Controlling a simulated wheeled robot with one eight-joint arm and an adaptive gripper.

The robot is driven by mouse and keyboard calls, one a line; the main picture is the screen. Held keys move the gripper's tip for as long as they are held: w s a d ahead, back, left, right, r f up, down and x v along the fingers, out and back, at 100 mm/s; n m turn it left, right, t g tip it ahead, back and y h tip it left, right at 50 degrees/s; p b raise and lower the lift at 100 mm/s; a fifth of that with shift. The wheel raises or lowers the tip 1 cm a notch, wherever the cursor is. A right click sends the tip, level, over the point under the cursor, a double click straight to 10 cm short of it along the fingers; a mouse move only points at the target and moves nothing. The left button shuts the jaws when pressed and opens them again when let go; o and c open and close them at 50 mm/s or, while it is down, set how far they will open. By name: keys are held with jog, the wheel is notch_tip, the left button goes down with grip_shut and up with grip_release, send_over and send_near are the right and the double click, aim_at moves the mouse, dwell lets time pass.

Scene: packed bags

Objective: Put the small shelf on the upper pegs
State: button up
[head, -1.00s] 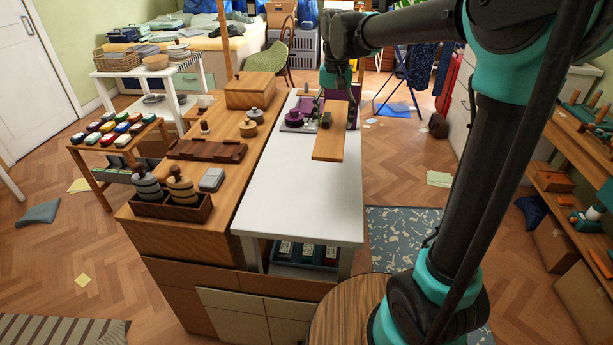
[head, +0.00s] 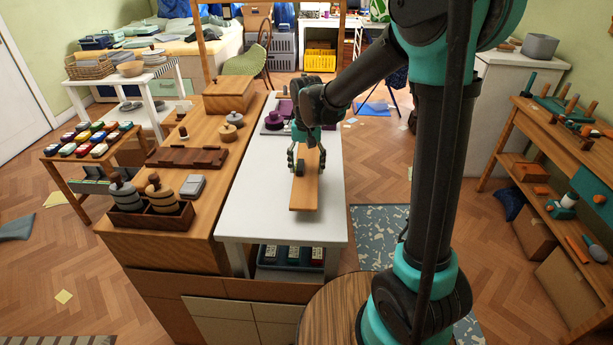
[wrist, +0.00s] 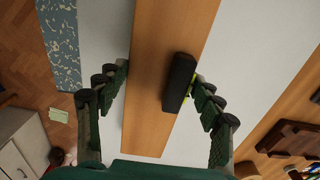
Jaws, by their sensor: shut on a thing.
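The small shelf is a long, flat wooden board (head: 305,192), lying lengthwise over the white table in the head view. It also runs down the middle of the wrist view (wrist: 158,60). My gripper (head: 307,160) is shut on it, with a finger along each side of the board in the wrist view (wrist: 160,95). A dark block (wrist: 179,82) sits at the board's right side, beside the right finger. I cannot tell whether the board touches the table. I cannot make out the upper pegs in either view.
The white table (head: 270,222) has bare room in front and left of the board. A purple hat-shaped thing (head: 273,120) stands farther back on it. A workbench (head: 560,130) stands at right.

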aim_at(307, 170)
jog(key=shift+f, duration=2)
jog(key=o, duration=1.3)
jog(key=shift+f, duration=0.1)
